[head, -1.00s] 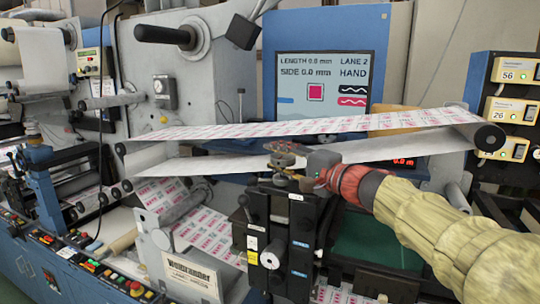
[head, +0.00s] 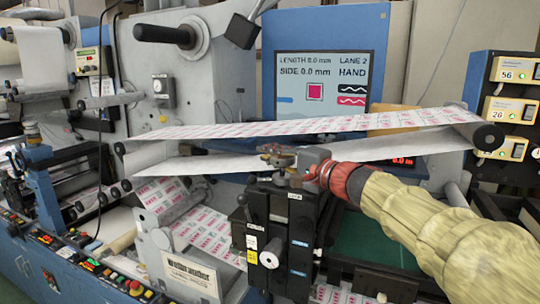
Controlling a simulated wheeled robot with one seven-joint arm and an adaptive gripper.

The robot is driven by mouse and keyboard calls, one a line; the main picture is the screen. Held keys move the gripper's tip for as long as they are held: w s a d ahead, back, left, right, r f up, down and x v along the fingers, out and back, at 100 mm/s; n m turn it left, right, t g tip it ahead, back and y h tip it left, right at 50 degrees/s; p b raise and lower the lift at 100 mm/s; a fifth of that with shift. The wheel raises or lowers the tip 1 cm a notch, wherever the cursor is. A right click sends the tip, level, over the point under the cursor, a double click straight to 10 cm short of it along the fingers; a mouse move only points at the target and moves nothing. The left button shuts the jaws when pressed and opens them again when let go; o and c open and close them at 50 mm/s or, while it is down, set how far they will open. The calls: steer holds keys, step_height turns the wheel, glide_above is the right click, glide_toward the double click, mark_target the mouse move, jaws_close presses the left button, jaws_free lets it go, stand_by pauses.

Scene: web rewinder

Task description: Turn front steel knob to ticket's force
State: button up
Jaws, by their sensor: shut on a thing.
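My gripper (head: 279,154) reaches in from the right, under the upper run of the printed web. Its fingers are shut on a small steel knob at the top of the black block unit (head: 255,207). The fingers and wrist hide most of this knob. A pale round knob (head: 270,255) sits lower on the block's front face and is untouched. A white printed card (head: 190,274) stands at the lower left of the block; its text is not readable. Two yellow-framed readouts at the right show 56 (head: 508,76) and 26 (head: 501,110).
The printed web (head: 300,128) spans just above my gripper, ending at a dark roller end (head: 488,137). A screen (head: 325,85) behind reads LANE 2, HAND. A black lever (head: 243,200) stands left of the block. A button panel (head: 95,265) runs along the lower left.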

jaws_close()
steer(key=shift+f+m+t+h+b, duration=0.2)
steer(key=shift+m+t+h+b, duration=0.15)
steer(key=shift+b, duration=0.35)
steer(key=h+b, duration=0.1)
steer(key=m+t+h+b, duration=0.1)
steer(key=b, duration=0.1)
steer(key=m+t+h+b, duration=0.1)
steer(key=shift+w+d+f+b, duration=0.2)
steer(key=shift+w+d+b, duration=0.1)
steer(key=shift+b, duration=0.1)
steer(key=d+m+h+p, duration=0.1)
steer(key=m+h+p, duration=0.1)
steer(key=h, duration=0.3)
steer(key=d+m+t+h+p, duration=0.1)
steer(key=d+m+h+p, duration=0.1)
steer(key=m+h, duration=0.3)
steer(key=d+m+t+h+p, duration=0.1)
steer(key=m+h+p, duration=0.1)
steer(key=m+h, duration=0.2)
steer(key=shift+w+d+r+h, duration=0.1)
steer(key=shift+w+h, duration=0.05)
steer(key=shift+h, duration=0.5)
steer(key=shift+w+d+r+h, duration=0.1)
steer(key=shift+h, duration=0.5)
steer(key=shift+f, duration=0.1)
